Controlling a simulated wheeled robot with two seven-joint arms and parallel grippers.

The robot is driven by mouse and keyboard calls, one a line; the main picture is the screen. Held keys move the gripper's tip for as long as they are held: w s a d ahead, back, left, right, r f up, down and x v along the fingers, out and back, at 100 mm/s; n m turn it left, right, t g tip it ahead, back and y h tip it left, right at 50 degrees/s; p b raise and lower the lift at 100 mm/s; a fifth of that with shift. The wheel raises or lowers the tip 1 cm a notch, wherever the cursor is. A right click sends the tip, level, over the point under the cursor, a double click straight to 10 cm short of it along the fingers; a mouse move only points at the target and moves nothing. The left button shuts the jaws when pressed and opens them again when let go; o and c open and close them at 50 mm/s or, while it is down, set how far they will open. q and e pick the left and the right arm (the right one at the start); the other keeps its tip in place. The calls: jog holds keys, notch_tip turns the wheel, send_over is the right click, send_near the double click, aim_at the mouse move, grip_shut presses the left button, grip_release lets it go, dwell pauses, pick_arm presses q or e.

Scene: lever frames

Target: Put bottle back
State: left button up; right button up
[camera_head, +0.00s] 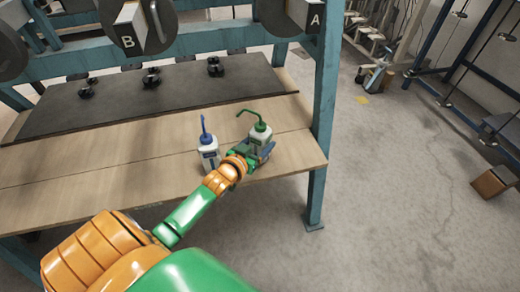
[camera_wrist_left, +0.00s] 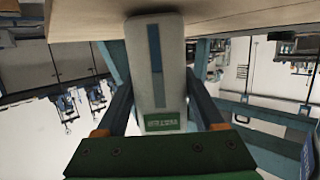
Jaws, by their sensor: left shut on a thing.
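A white squeeze bottle with a green cap and bent green spout (camera_head: 260,132) is upright near the right end of the wooden tabletop. My left gripper (camera_head: 262,150) is shut on this bottle. In the left wrist view the white bottle (camera_wrist_left: 157,60), with a grey stripe and green label, fills the space between the two dark fingers (camera_wrist_left: 160,105). Its base is at or very near the wooden surface; I cannot tell whether it touches. A second white bottle with a blue spout (camera_head: 209,150) stands upright just left of my gripper. My right gripper is out of view.
The wooden table (camera_head: 100,155) has a dark mat (camera_head: 180,88) behind, holding several small black parts. A teal frame post (camera_head: 325,100) rises at the table's right end. Panels B (camera_head: 128,42) and A (camera_head: 314,20) hang above. The tabletop's left front is clear.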

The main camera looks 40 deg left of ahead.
pick_arm(q)
jog(key=shift+f, duration=0.15)
jog(key=o, duration=1)
jog(key=shift+s, duration=0.1)
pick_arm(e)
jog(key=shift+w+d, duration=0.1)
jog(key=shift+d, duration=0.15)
pick_arm(q)
jog(key=p+v, duration=0.4)
jog(key=v, duration=0.8)
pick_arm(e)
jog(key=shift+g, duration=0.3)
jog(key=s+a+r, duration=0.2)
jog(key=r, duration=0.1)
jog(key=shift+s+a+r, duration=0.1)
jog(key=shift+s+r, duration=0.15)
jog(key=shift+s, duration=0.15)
pick_arm(q)
jog(key=shift+d+f, duration=0.1)
jog(key=shift+d, duration=0.05)
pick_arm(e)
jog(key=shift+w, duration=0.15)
